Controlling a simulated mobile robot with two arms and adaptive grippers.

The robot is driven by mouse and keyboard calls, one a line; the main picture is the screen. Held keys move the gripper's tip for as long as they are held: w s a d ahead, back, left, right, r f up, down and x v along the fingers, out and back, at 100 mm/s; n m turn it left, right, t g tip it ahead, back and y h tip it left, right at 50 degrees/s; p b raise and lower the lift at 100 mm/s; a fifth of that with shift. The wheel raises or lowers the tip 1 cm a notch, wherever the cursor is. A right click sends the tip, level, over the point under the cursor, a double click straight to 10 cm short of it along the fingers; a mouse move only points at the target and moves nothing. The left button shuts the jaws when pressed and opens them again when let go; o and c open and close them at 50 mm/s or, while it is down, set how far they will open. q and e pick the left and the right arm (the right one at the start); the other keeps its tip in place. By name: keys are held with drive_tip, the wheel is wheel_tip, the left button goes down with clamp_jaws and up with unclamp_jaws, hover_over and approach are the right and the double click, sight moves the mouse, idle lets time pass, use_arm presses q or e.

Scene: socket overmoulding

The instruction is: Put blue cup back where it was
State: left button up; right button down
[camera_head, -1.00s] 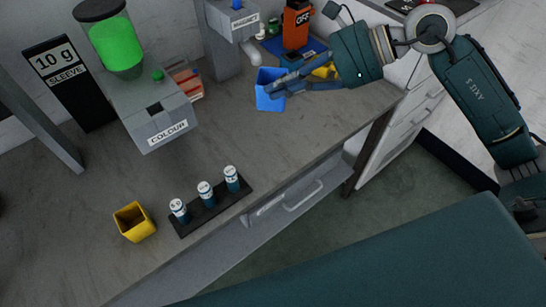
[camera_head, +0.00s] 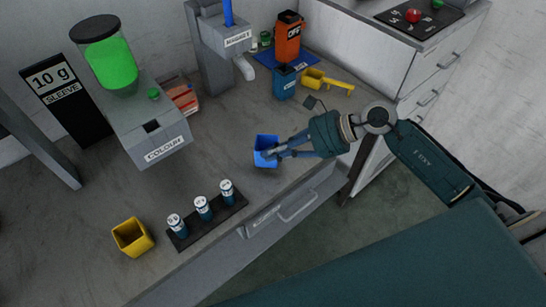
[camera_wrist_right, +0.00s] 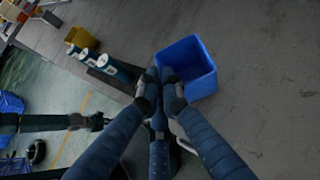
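The blue cup (camera_head: 265,143) is near the front edge of the grey bench, to the right of the rack of small bottles in the head view. It looks upright and empty. My right gripper (camera_head: 270,154) is shut on its near right wall. In the right wrist view the blue cup (camera_wrist_right: 198,62) is close ahead, and the fingers of my right gripper (camera_wrist_right: 163,84) meet at its wall. I cannot tell whether the cup touches the bench. My left gripper is not in view.
A black rack (camera_head: 220,221) holds several small bottles along the front edge, with a yellow cup (camera_head: 132,238) to its left. The COLOUR dispenser (camera_head: 160,150) and the magnet dispenser (camera_head: 215,50) stand behind.

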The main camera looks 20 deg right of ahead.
wheel_tip(320, 180, down, 3)
drive_tip(key=shift+r, duration=0.1)
drive_tip(key=shift+f, duration=0.25)
drive_tip(key=c, duration=2)
unclamp_jaws()
drive_tip(key=shift+r, duration=0.1)
drive_tip(key=shift+r, duration=0.25)
drive_tip(key=shift+b+v, duration=1.2)
drive_tip(key=shift+v, duration=4.75)
